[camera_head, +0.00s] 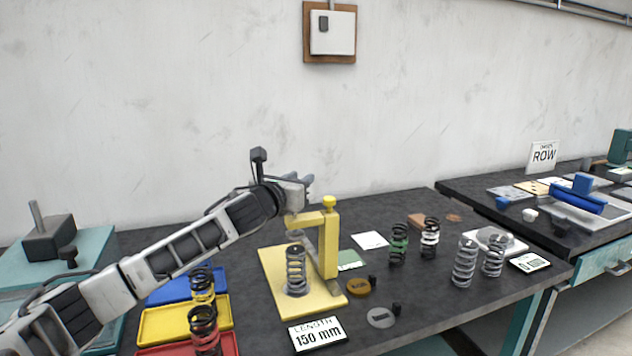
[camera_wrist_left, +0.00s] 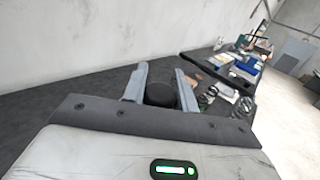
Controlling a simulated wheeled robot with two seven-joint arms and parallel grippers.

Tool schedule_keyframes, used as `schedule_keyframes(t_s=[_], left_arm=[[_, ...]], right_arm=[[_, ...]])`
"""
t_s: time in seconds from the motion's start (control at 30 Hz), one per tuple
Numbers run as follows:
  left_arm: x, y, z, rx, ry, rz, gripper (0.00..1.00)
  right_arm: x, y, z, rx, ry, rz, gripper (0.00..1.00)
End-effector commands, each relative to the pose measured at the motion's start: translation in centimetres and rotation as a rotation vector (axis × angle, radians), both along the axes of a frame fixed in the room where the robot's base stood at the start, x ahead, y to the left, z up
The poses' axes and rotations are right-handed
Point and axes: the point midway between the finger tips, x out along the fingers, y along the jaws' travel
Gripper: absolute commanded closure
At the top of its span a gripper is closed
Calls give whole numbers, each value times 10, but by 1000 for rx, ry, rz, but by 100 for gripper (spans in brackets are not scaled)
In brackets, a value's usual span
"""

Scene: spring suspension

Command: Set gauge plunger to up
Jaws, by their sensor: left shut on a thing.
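The yellow gauge stand (camera_head: 329,245) has a base plate, a column and an arm reaching left from the column's top. A dark grey coil spring (camera_head: 296,272) stands upright on its base, below the arm. My left gripper (camera_head: 303,186) is just above the gauge arm. In the left wrist view, its fingers (camera_wrist_left: 160,88) are shut on a round black knob (camera_wrist_left: 160,94), which appears to be the plunger's top. The plunger's rod is mostly hidden in the head view, so I cannot tell its height. My right gripper is not in view.
A "LENGTH 150 mm" display (camera_head: 317,333) stands in front of the gauge. Blue, yellow (camera_head: 160,324) and red trays with springs lie at left. Several springs, including a green-banded one (camera_head: 398,245), stand at right. The wall behind is bare around my gripper.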

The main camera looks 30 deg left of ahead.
Motion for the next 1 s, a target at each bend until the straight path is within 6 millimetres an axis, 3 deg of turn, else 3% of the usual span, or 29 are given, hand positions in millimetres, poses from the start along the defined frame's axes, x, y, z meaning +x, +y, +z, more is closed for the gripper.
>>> schedule_keyframes(t_s=[0.23,0.27,0.33,0.73,0.87,1.0], left_arm=[[-2,1,8,3,-16,-1,100],[-1,1,8,3,-17,-1,69],[-1,1,8,2,-17,-2,50],[-7,0,3,2,-10,-1,50],[-25,-4,1,7,-7,-3,50],[-56,-10,-1,12,-6,-6,50]], right_arm=[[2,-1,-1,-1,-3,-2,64],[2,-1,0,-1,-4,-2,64],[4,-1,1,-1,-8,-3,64],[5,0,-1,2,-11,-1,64],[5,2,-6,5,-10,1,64],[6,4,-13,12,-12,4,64]])
